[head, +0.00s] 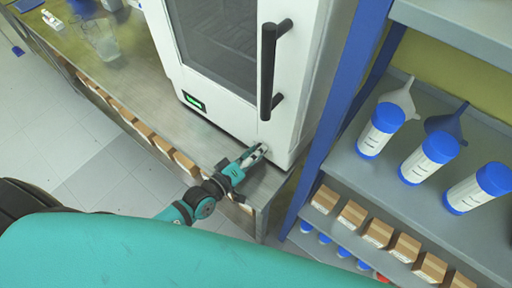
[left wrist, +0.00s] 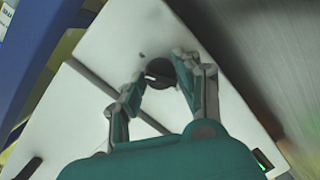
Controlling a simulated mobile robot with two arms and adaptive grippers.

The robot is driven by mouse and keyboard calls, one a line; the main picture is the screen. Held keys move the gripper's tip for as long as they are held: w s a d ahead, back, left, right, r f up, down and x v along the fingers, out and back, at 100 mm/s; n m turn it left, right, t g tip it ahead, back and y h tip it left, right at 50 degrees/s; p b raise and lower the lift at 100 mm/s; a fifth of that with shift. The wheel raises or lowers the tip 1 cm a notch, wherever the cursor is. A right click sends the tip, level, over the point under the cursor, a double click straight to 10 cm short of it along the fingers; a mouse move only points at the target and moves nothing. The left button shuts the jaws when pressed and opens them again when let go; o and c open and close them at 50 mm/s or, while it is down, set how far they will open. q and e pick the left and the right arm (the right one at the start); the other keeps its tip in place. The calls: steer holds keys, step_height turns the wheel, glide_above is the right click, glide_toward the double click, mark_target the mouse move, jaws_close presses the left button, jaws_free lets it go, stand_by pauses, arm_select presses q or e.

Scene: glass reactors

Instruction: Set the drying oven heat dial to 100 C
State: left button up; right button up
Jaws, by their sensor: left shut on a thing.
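The white drying oven (head: 325,60) stands on a metal bench, its dark window and black door handle (head: 268,70) facing me. My left gripper (head: 260,150) is at the lower right of the oven front. In the left wrist view, the dark round heat dial (left wrist: 158,73) sits on the white front panel between the fingertips of my left gripper (left wrist: 160,78). The gripper is shut on the dial. In the head view the fingers hide most of the dial. Its markings are too small to read. My right gripper is not in view.
A green-lit display (head: 194,101) is at the oven's lower left. A blue-framed shelf (head: 345,110) stands close on the right, with white blue-capped bottles (head: 428,160), funnels and small boxes. A glass beaker (head: 104,42) stands on the bench (head: 150,90) at left.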

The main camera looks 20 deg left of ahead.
arm_select(q)
steer(key=shift+m+y+p, duration=0.3)
steer(key=shift+m+p, duration=0.4)
steer(key=shift+m, duration=0.5)
steer(key=shift+d+m+p, duration=0.1)
steer(key=shift+m+p, duration=0.4)
steer(key=shift+m, duration=0.7)
steer(key=shift+m+y+p, duration=0.3)
steer(key=shift+m+y, duration=0.2)
steer(key=shift+m, duration=0.7)
steer(key=shift+s+f+m+t, duration=0.1)
steer(key=shift+m+t, duration=0.3)
steer(key=shift+m, duration=0.7)
steer(key=shift+m+y, duration=0.5)
steer(key=shift+m, duration=0.7)
steer(key=m, duration=0.2)
steer(key=shift+f+m+t+b, duration=0.15)
steer(key=shift+m+t+b, duration=0.15)
steer(key=shift+t+b, duration=0.1)
steer(key=m+b, duration=0.1)
steer(key=m, duration=0.2)
steer(key=shift+d, duration=0.1)
steer(key=shift+m+t+y+b, duration=0.4)
steer(key=shift+m+b, duration=0.55)
steer(key=shift+m, duration=0.75)
